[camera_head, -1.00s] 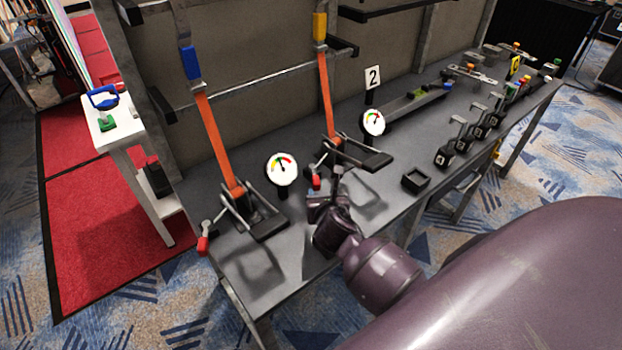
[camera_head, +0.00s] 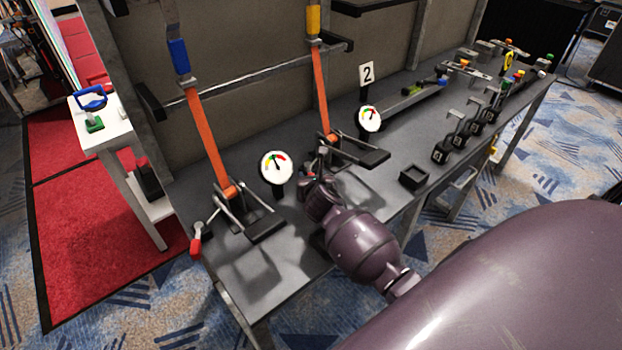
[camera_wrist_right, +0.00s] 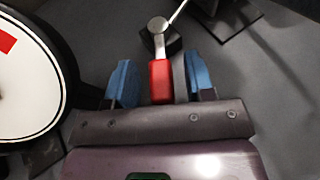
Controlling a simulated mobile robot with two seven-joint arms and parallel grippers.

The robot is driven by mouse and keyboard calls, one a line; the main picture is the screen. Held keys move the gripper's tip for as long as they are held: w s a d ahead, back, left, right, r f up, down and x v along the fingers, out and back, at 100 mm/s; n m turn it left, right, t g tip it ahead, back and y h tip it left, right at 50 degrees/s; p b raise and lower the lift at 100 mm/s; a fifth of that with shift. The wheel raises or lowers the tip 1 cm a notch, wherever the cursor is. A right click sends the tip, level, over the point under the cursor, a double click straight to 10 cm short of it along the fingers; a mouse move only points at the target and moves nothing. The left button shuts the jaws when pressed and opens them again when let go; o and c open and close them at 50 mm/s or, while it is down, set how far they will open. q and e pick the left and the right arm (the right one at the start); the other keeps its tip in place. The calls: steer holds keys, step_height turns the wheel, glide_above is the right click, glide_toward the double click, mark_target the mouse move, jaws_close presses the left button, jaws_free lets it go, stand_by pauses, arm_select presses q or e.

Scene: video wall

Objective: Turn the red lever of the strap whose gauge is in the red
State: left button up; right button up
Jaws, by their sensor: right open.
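Two orange straps run down to the bench. The left strap (camera_head: 209,137) ends in a ratchet with a red lever (camera_head: 196,246) at its lower left. The right strap (camera_head: 320,92) ends in a second ratchet, whose lever is mostly hidden by my right gripper (camera_head: 320,168). The left gauge (camera_head: 276,167) has its needle near upright; the right gauge (camera_head: 368,118) has its needle leaning up-right, towards red. In the right wrist view, the red lever handle (camera_wrist_right: 160,82) lies between the open blue fingers (camera_wrist_right: 160,80), with no clear grip. My left gripper is not in view.
A dial (camera_wrist_right: 25,80) fills the left of the wrist view. A sign "2" (camera_head: 367,74) stands behind the right gauge. A white side table (camera_head: 105,135) is at the left.

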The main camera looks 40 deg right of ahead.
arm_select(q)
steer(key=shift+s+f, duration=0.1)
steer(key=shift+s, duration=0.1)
arm_select(e)
steer(key=shift+c, duration=0.5)
jaws_close()
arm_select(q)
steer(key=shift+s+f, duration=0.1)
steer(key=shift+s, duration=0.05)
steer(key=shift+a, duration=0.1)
arm_select(e)
steer(key=shift+d, duration=0.1)
